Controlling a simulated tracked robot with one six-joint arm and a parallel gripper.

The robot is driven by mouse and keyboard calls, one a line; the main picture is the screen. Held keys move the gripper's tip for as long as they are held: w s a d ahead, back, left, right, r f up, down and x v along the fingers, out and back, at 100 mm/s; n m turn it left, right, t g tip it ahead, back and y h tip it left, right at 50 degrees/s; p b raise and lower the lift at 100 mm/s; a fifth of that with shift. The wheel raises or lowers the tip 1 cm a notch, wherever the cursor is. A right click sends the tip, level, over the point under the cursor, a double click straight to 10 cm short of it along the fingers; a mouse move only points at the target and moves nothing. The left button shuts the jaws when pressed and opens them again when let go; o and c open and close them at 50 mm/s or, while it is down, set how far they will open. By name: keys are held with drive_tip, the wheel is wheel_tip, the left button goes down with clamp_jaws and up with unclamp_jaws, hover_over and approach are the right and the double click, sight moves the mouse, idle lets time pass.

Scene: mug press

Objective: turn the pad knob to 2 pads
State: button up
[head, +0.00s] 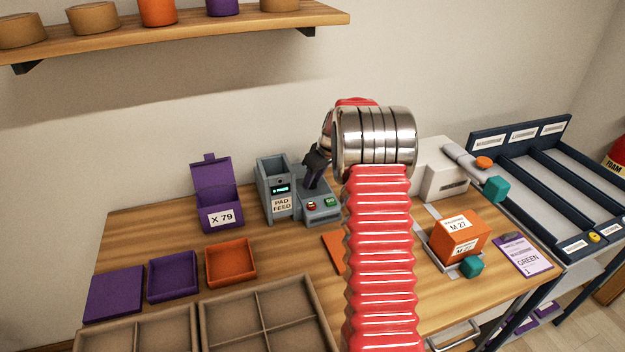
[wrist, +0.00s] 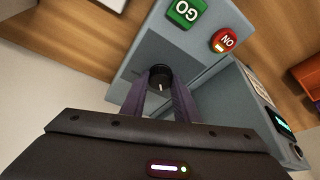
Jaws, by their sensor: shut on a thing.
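The grey pad feed machine (head: 275,178) stands at the back of the table, labelled PAD FEED, with a lit green display (head: 281,190). Its panel carries a red ON button (wrist: 226,41) and a green GO button (wrist: 186,12). The round black pad knob (wrist: 160,75) sits on the panel in the wrist view, with a short white mark on it. My gripper (wrist: 160,90) has its two purple-grey fingers on either side of the knob, shut on it. In the head view my gripper (head: 308,186) reaches down to the panel and hides the knob. The display's reading is too small to make out.
A purple open box marked X 79 (head: 217,195) stands left of the machine. Purple and orange trays (head: 231,262) lie in front. A white press (head: 440,170) and an orange box marked M 27 (head: 458,236) are to the right. A shelf hangs above.

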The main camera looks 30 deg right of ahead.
drive_tip(key=shift+a+m+h, duration=0.1)
drive_tip(key=shift+m+h, duration=0.4)
drive_tip(key=shift+m, duration=0.75)
drive_tip(key=shift+a+m+h, duration=0.1)
drive_tip(key=shift+m+h, duration=0.4)
drive_tip(key=shift+m, duration=0.75)
drive_tip(key=o, duration=1.1)
drive_tip(key=shift+c, duration=0.2)
drive_tip(key=shift+r, duration=0.1)
drive_tip(key=v, duration=1.3)
drive_tip(key=shift+r, duration=0.3)
drive_tip(key=shift+a, duration=0.1)
